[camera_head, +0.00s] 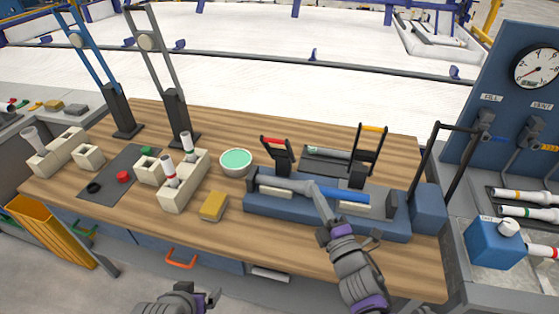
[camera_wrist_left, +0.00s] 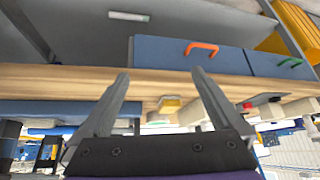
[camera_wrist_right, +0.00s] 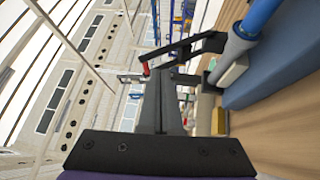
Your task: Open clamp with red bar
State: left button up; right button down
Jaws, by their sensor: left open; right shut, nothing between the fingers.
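The clamp with the red bar (camera_head: 274,141) stands at the left part of the blue fixture (camera_head: 262,207). Its black handle frame is raised, with the bar at the top. The red bar also shows in the right wrist view (camera_wrist_right: 146,69), close to the fingertips; contact cannot be told. A grey and blue pipe (camera_head: 345,195) lies along the fixture. My right gripper (camera_head: 313,184) is shut and empty above the pipe, to the right of the red-bar clamp; it also shows in the right wrist view (camera_wrist_right: 160,75). My left gripper (camera_head: 212,297) is open and empty before the table's front edge.
A second clamp with an orange bar (camera_head: 374,128) stands raised at right. A tall black handle (camera_head: 456,127) rises beyond it. A green-filled bowl (camera_head: 236,160), a yellow sponge (camera_head: 213,206) and cream blocks (camera_head: 186,184) stand left. The wooden front strip is mostly clear.

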jog(key=s+a+n+y, duration=0.1)
jog(key=a+n+y, duration=0.4)
jog(key=n, duration=0.1)
pick_arm(q)
jog(key=shift+g, duration=0.9)
jog(key=shift+s+a+f+p, duration=0.2)
jog(key=shift+s+p, duration=0.05)
jog(key=shift+s, duration=0.65)
jog(key=shift+s+a+f+p, duration=0.15)
jog(key=shift+s+f+p, duration=0.1)
jog(key=shift+s, duration=0.65)
jog(key=shift+s+a+f+p, duration=0.15)
jog(key=shift+s+a+p, duration=0.1)
jog(key=shift+s, duration=0.65)
pick_arm(e)
jog(key=w+d+x, duration=0.1)
jog(key=d+x, duration=0.1)
jog(key=x, duration=1)
jog(key=shift+w+r+n+g, duration=0.25)
jog(key=shift+n+g, duration=0.05)
pick_arm(q)
jog(key=shift+d, duration=0.1)
pick_arm(e)
jog(key=shift+d, duration=0.1)
